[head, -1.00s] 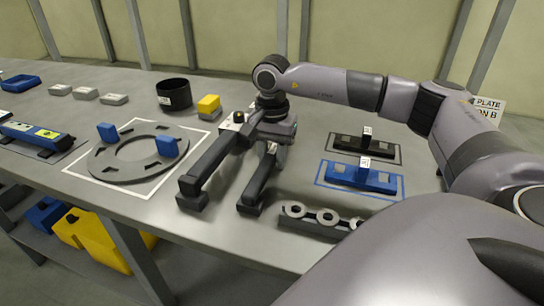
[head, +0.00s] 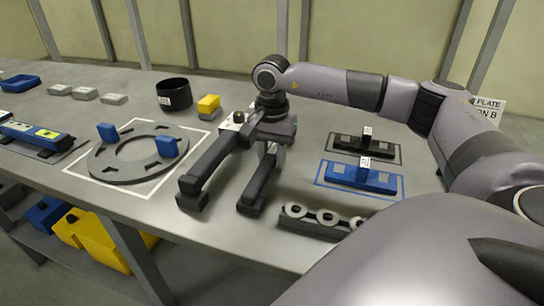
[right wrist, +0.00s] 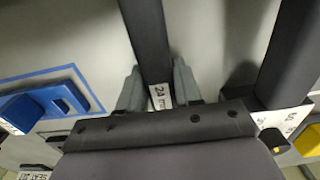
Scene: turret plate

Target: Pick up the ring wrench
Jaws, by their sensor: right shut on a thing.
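My right gripper (head: 271,152) is low over the middle of the bench. In the right wrist view its two light grey fingers (right wrist: 158,92) are shut on a long dark bar, taken as the ring wrench (right wrist: 147,40), with a white "24 mm" label between them. In the head view this wrench (head: 259,186) runs forward from the fingers towards the bench front. Its ring shape is not visible. A second, similar dark bar (head: 212,166) lies to its left, not between the fingers; it also shows in the wrist view (right wrist: 290,55). My left gripper is not in view.
A grey ring plate (head: 105,166) with blue blocks lies to the left. A black cup (head: 174,94) and a yellow block (head: 208,104) stand behind. A blue fixture (head: 375,179), a black fixture (head: 350,143) and a rack of rings (head: 308,224) are to the right.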

